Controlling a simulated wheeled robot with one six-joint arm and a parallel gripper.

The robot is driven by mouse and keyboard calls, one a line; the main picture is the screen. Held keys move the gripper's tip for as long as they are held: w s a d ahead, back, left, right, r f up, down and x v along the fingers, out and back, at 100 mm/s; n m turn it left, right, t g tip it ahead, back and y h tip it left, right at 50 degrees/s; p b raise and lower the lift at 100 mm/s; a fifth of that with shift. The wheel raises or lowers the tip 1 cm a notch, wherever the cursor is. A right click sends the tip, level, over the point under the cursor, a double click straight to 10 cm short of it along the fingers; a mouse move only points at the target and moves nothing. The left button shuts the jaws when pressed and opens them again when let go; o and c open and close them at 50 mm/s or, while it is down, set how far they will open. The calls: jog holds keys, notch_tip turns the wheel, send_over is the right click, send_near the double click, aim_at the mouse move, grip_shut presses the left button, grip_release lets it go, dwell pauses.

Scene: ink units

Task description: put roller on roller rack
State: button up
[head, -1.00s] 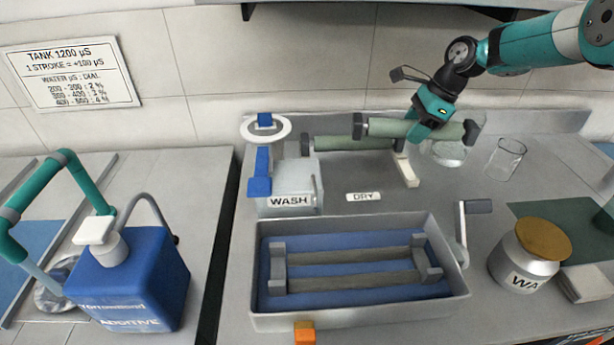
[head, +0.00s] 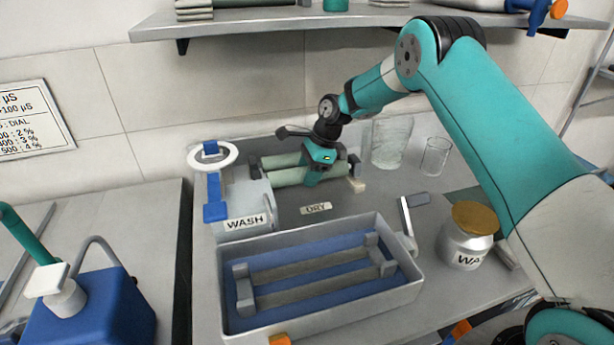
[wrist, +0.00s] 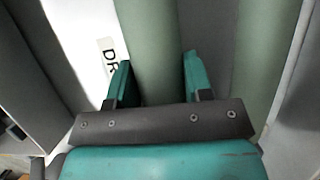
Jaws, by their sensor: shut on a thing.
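My gripper (head: 316,180) is shut on a pale green roller (head: 336,172), which also runs between the fingers in the wrist view (wrist: 150,50). The held roller lies level, just in front of and roughly parallel to a second green roller (head: 282,160), seen at the right in the wrist view (wrist: 262,50). Both are at the roller rack, whose pale right foot (head: 357,185) shows behind the DRY label (head: 316,208). My gripper hides the middle of both rollers and much of the rack. I cannot tell whether the held roller touches the rack.
A WASH unit (head: 240,205) stands close on the left. A grey tray (head: 330,318) with blue inside and grey bars is in front. A glass beaker (head: 390,142) and a smaller glass (head: 435,157) stand right of the rack. A gold-lidded jar (head: 468,240) is further right.

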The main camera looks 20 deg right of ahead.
jog(key=shift+f, duration=0.6)
jog(key=shift+f, duration=0.15)
jog(key=o, duration=1.1)
jog(key=shift+o, duration=0.2)
jog(key=v, duration=0.7)
jog(key=shift+d+r+b, duration=0.1)
jog(key=shift+r+b, duration=0.25)
jog(key=shift+b, duration=0.05)
